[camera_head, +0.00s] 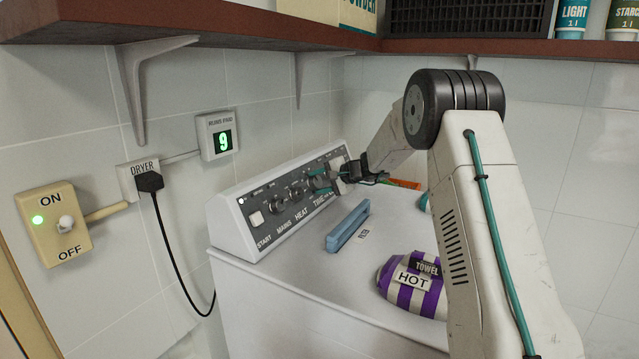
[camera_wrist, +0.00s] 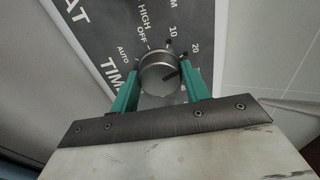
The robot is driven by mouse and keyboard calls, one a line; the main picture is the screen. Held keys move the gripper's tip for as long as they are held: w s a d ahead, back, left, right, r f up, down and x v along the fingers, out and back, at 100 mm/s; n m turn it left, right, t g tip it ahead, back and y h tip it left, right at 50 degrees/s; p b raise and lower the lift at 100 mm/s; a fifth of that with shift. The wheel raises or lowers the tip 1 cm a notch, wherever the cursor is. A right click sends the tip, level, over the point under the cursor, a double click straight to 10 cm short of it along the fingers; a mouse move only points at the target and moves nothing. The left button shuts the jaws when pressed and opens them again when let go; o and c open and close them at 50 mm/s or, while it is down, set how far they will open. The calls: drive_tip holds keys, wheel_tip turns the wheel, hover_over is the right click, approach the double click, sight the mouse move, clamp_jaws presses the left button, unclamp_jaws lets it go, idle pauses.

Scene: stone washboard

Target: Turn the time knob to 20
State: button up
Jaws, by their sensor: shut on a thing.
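The time knob (camera_wrist: 157,76) is a round silver knob on the dryer's grey control panel (camera_head: 262,209). In the head view my gripper (camera_head: 322,181) is at the right part of the panel and largely hides the knob.
The heat and mains knobs (camera_head: 278,204) and a white start button (camera_head: 256,218) are left of my gripper. A blue filter handle (camera_head: 348,226) and a striped towel roll (camera_head: 404,285) are on the dryer top (camera_head: 300,262). A wall display (camera_head: 224,140) reads 9. A shelf (camera_head: 220,22) is overhead.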

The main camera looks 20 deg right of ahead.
drive_tip(key=shift+f, duration=0.1)
drive_tip(key=o, duration=1)
drive_tip(key=v, duration=0.8)
